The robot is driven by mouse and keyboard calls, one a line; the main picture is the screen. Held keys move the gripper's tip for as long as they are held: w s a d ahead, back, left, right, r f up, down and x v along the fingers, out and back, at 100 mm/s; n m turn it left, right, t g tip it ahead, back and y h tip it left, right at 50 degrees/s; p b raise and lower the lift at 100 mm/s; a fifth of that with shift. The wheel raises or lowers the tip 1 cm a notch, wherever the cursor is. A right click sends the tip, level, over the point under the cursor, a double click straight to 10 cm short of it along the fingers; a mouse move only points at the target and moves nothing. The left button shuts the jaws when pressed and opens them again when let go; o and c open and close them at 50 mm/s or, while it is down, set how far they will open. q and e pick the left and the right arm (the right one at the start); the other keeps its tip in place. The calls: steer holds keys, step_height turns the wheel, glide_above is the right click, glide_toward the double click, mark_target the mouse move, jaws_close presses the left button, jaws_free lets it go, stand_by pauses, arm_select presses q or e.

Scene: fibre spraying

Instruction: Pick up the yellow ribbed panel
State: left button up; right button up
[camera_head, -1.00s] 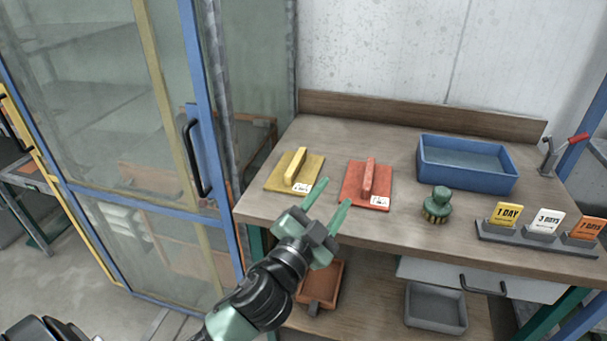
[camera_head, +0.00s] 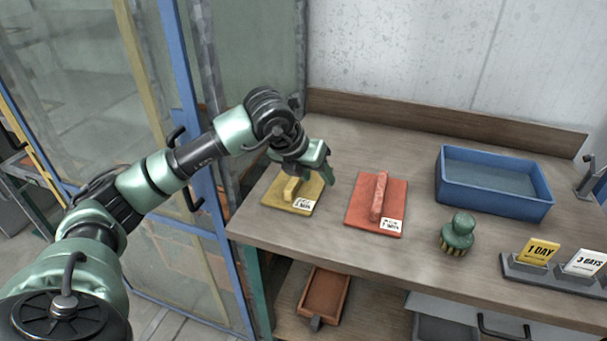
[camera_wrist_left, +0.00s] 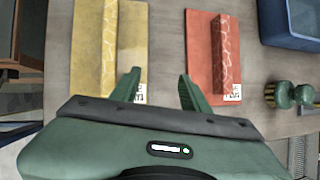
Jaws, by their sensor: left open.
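The yellow ribbed panel (camera_head: 299,203) lies flat on the workbench's left part, with a raised rib along it and a white label at its front right corner. My left gripper (camera_head: 329,178) is above its right side in the head view and hides part of the panel's far end. In the left wrist view, the open fingers (camera_wrist_left: 158,87) are empty; the left finger overlaps the yellow panel (camera_wrist_left: 84,60) near its label and right edge. The right finger is by the red panel's edge. My right gripper is not in view.
A red panel (camera_head: 361,211) lies just right of the yellow one. Farther right are a green knobbed brush (camera_head: 458,234), a blue tray (camera_head: 437,184) and day cards on a holder (camera_head: 520,270). The glass door's blue frame (camera_head: 181,75) stands left of the workbench (camera_head: 330,250).

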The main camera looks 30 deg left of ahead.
mark_target(292, 182)
arm_select(q)
steer(key=a, duration=0.2)
steer(key=a+r+y, duration=0.1)
steer(key=a, duration=0.1)
steer(key=a+n+y, duration=0.1)
steer(key=a, duration=0.1)
steer(key=shift+w+a+r, duration=0.15)
steer(key=shift+w+r, duration=0.05)
steer(key=shift+r, duration=0.05)
steer(key=shift+a+f+y, duration=0.2)
steer(key=shift+a+y, duration=0.05)
steer(key=shift+y, duration=0.05)
steer(key=b+x, duration=0.3)
steer(key=x, duration=0.4)
steer(key=shift+w, duration=0.1)
steer(key=shift+c, duration=0.4)
jaws_close()
steer(key=shift+r, duration=0.15)
